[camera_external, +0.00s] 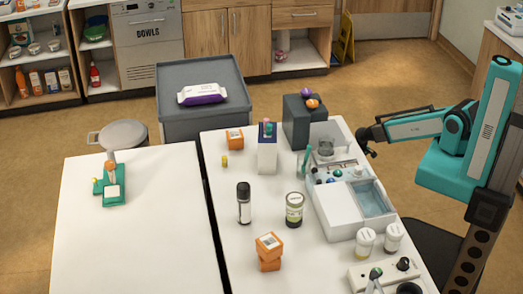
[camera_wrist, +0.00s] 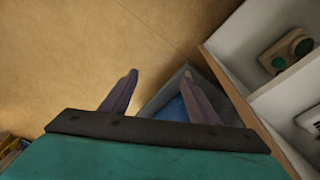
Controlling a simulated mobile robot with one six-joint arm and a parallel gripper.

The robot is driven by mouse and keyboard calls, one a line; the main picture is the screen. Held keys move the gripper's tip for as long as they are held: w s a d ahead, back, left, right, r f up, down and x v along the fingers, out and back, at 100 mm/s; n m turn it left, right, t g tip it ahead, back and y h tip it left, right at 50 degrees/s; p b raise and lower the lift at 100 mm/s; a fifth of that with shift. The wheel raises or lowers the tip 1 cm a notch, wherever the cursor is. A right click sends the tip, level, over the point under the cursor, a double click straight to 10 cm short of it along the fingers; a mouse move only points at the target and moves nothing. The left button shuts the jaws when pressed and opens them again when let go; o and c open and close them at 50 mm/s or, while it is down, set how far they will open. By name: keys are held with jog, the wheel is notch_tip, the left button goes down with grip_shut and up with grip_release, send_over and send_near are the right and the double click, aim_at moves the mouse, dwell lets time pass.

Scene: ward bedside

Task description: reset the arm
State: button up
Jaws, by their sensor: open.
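My teal arm (camera_external: 420,126) reaches in from the right side of the external view. My gripper (camera_external: 366,142) is at its left end, raised near the right edge of the white table (camera_external: 265,215). In the wrist view my gripper (camera_wrist: 160,74) shows two dark fingers spread apart, with nothing between them. Below them are the tan floor (camera_wrist: 80,60) and part of a grey bin with something blue inside (camera_wrist: 170,105).
A white organizer (camera_external: 340,215) with small items stands close to my gripper. Jars, a dark bottle (camera_external: 244,203) and orange boxes (camera_external: 269,246) stand on the table. The left table (camera_external: 130,240) is mostly clear. A shelf (camera_wrist: 285,100) is at the wrist view's right.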

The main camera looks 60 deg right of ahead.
jog(key=s+a+n+g, duration=0.1)
jog(key=s+a+g, duration=0.2)
jog(key=s+a, duration=0.4)
jog(key=s+a+r+n+g+y+p, duration=0.1)
jog(key=s+a+g, duration=0.3)
jog(key=s, duration=1.2)
jog(key=a+n, duration=0.1)
jog(key=a, duration=0.3)
jog(key=shift+s+r, duration=0.15)
jog(key=shift+r, duration=0.15)
